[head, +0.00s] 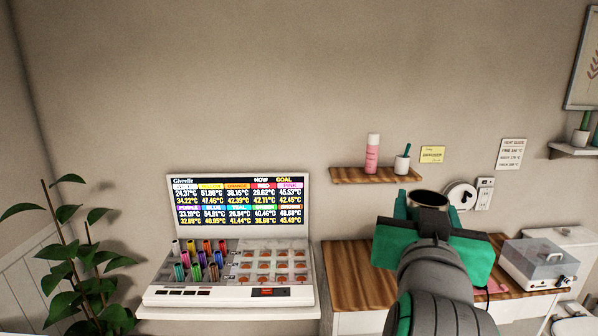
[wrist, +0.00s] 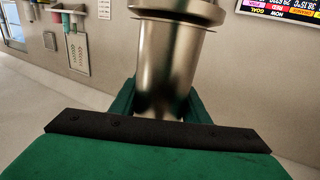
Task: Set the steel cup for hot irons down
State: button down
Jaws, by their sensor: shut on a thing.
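The steel cup (wrist: 172,65) is a shiny metal cylinder with a wide rim, held between the fingers of my gripper (wrist: 160,103). In the head view only the cup's rim and dark opening (head: 430,197) show above my green gripper (head: 428,215); the rest of it is hidden behind the gripper and my arm. My gripper is shut on the cup and stands in front of the wooden counter top (head: 350,275). Whether the cup touches anything below cannot be seen.
A device with a screen (head: 238,205) and coloured rollers stands on the left. A shelf (head: 375,175) holds a pink can (head: 372,153) and a white cup (head: 402,165). A clear-lidded box (head: 540,262) is on the right. Bare wood shows left of my gripper.

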jog(key=w+a+f+n+y, duration=0.1)
jog(key=w+a+f, duration=0.2)
jog(key=w+f, duration=0.75)
jog(key=w+a+f+n+y, duration=0.1)
jog(key=w+a+f, duration=0.1)
jog(key=w+f, duration=0.85)
jog(key=a+f+y, duration=0.1)
jog(key=a+f, duration=0.3)
jog(key=f, duration=1)
jog(key=s+a+f+y, duration=0.1)
jog(key=s+a+f, duration=0.15)
jog(key=f, duration=0.55)
jog(key=s+a+f+n, duration=0.1)
jog(key=s+a+f, duration=0.15)
jog(key=f, duration=0.55)
jog(key=s+a+f+y, duration=0.1)
jog(key=s+f, duration=0.2)
jog(key=f, duration=0.5)
jog(key=s+a+f, duration=0.2)
jog(key=s+f, duration=0.6)
jog(key=s+a+f+n+t+y, duration=0.1)
jog(key=s+a+f, duration=0.1)
jog(key=s+f, duration=0.6)
jog(key=shift+a+f, duration=0.25)
jog(key=shift+f, duration=0.15)
jog(key=shift+w, duration=0.1)
